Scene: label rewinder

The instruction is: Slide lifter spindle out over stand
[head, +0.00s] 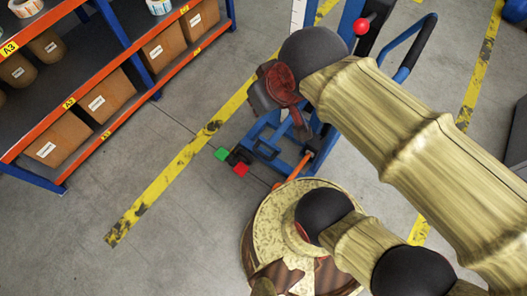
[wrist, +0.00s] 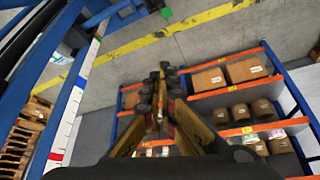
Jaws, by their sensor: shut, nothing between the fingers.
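The blue lifter (head: 262,140) stands beyond my arm in the head view, its mast partly hidden by my arm. A red ball knob (head: 362,26) and a blue handle bar (head: 412,42) show near its top. In the wrist view, the lifter's blue mast (wrist: 28,62) and white scale strip (wrist: 68,115) run along the left. My gripper (wrist: 162,68) is shut and empty, its fingers together over open floor and to the right of the mast. I cannot make out the spindle or the stand; my arm hides much of the lifter in the head view.
A shelf rack (head: 125,50) with brown boxes stands upper left; it shows right in the wrist view (wrist: 262,92). Wooden pallets (wrist: 24,137) lie left. Floor between rack and lifter is clear.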

